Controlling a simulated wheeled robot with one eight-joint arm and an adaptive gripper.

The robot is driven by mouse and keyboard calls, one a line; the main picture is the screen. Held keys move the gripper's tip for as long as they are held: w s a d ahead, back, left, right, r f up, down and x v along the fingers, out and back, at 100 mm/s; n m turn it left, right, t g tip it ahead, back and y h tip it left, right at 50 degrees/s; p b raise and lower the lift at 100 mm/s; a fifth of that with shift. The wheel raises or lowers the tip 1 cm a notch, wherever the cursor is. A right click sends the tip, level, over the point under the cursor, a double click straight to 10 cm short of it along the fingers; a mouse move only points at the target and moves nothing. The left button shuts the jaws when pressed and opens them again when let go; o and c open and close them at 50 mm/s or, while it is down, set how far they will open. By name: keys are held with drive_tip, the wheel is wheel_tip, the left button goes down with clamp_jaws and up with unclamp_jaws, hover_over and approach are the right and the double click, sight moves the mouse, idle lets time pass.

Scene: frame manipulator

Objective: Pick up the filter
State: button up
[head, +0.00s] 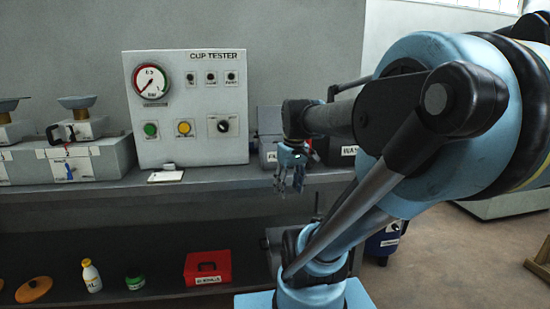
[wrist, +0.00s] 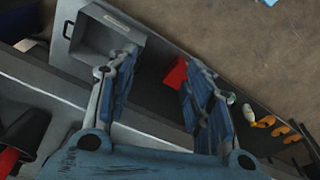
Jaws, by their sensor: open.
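My gripper (head: 290,184) hangs in front of the shelf edge, to the right of the cup tester panel. In the wrist view its two blue fingers (wrist: 158,80) are apart with nothing held between them. A grey box (head: 270,155) with a label that starts with "F" stands on the upper shelf behind my gripper, partly hidden by it. I cannot make out a filter for certain in either view. In the wrist view an open grey box (wrist: 82,42) lies beyond the left finger, and its inside looks empty.
The cup tester panel (head: 190,75) and a white card (head: 165,177) are on the shelf (head: 215,178). A red box (head: 208,268), white bottle (head: 91,276), green jar (head: 135,282) and orange lid (head: 34,290) are on the lower shelf. A box marked "WAS" (head: 344,152) is at right.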

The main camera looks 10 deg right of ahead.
drive_tip(key=w+d+r+n+g+y, duration=0.1)
drive_tip(key=w+r+n, duration=0.4)
drive_tip(key=w+r, duration=0.6)
drive_tip(key=w+d+r+n, duration=0.1)
drive_tip(key=w+r+n, duration=0.55)
drive_tip(key=w, duration=0.85)
drive_tip(key=f, duration=0.3)
drive_tip(key=a+f+m, duration=0.1)
drive_tip(key=f, duration=0.2)
drive_tip(key=f+m, duration=0.1)
drive_tip(key=f, duration=0.3)
drive_tip(key=shift+w+a, duration=0.2)
drive_tip(key=shift+w, duration=0.1)
drive_tip(key=shift+a+f, duration=0.25)
drive_tip(key=shift+f, duration=1.2)
drive_tip(key=shift+a+f, duration=0.2)
drive_tip(key=shift+f, duration=1.2)
drive_tip(key=c, duration=0.9)
